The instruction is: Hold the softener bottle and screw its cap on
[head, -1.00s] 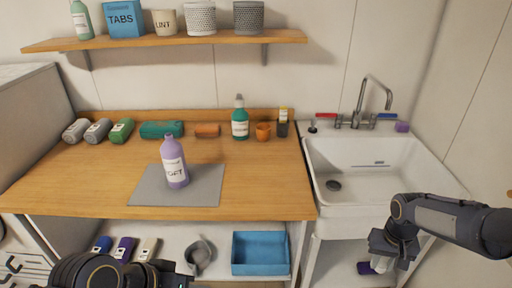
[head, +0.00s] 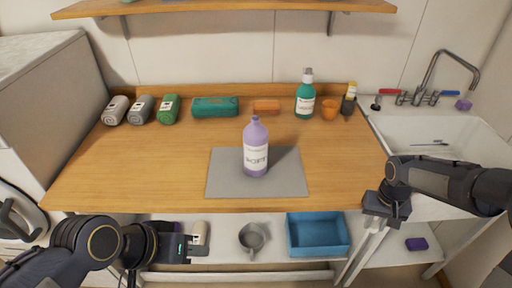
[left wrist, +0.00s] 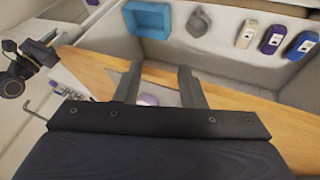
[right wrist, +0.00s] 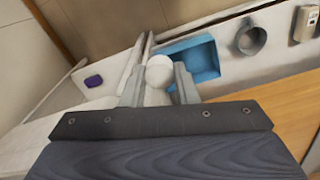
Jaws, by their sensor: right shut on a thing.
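The lilac softener bottle (head: 256,150) stands upright on a grey mat (head: 222,180) on the wooden counter. Its top looks uncapped in the head view. Part of it shows beyond my left fingers in the left wrist view (left wrist: 148,100). My left gripper (head: 200,250) is open and empty, low in front of the counter's edge, left of the bottle and apart from it. My right gripper (head: 380,212) is at the counter's front right, well away from the bottle. It is shut on a rounded white thing, apparently the cap (right wrist: 158,72), seen in the right wrist view.
The sink (head: 430,132) is at right. A blue bin (head: 318,236) is on the lower shelf. The counter around the mat is clear.

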